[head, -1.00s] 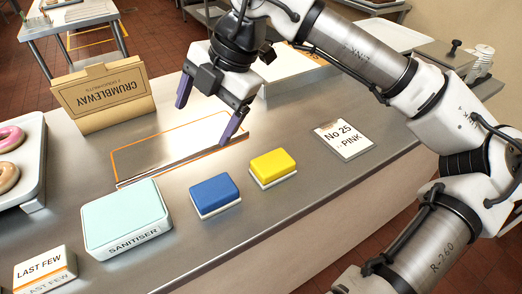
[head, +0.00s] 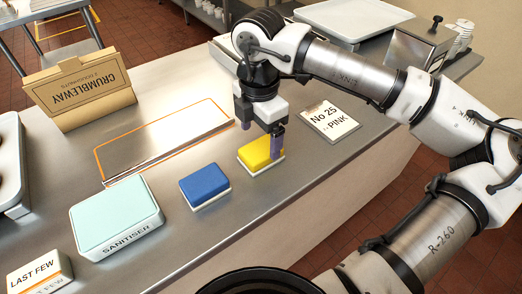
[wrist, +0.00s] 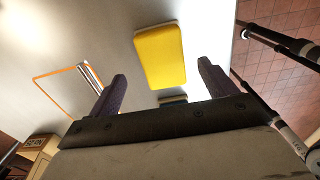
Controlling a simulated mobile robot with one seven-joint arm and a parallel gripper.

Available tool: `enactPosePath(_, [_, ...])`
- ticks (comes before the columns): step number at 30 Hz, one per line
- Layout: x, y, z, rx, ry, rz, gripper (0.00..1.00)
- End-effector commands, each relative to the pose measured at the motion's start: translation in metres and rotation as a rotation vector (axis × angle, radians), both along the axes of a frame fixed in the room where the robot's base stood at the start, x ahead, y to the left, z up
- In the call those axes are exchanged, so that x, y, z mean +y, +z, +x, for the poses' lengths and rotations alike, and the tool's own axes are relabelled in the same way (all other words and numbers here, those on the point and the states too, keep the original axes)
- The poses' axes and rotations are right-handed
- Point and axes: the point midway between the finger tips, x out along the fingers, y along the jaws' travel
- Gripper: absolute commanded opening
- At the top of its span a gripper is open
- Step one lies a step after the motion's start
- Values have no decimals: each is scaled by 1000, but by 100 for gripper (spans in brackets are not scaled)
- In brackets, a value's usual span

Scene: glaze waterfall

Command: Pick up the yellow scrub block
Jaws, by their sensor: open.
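The yellow scrub block (head: 257,154) lies on the steel counter, yellow side up on a white base, to the right of a blue block. In the wrist view the yellow block (wrist: 160,56) sits ahead of my gripper, between the lines of its two purple fingers. My gripper (head: 261,135) is above and close to the block, fingers pointing down. One finger overlaps the block's right part in the head view. In the wrist view my gripper (wrist: 160,90) is open with nothing between the fingers. I cannot tell whether a finger touches the block.
The blue block (head: 204,185) and the sanitiser box (head: 116,217) stand to the left. The "No 25 Pink" card (head: 330,121) lies to the right. An orange-outlined panel (head: 165,140) and the Crumbleway box (head: 80,97) are behind. The counter's front edge is close to the block.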

Motion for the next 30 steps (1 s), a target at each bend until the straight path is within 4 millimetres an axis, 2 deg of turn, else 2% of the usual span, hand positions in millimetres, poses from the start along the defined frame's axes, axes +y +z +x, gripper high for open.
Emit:
enactPosePath(9, [-3,-39,-4,2,1,3,84])
enactPosePath(18, [-3,-45,-3,1,1,1,82])
enactPosePath(27, [-3,-44,-3,1,1,1,43])
enactPosePath(29, [-3,-44,-3,1,1,1,35])
enactPosePath(30, [-3,-44,-3,1,1,1,35])
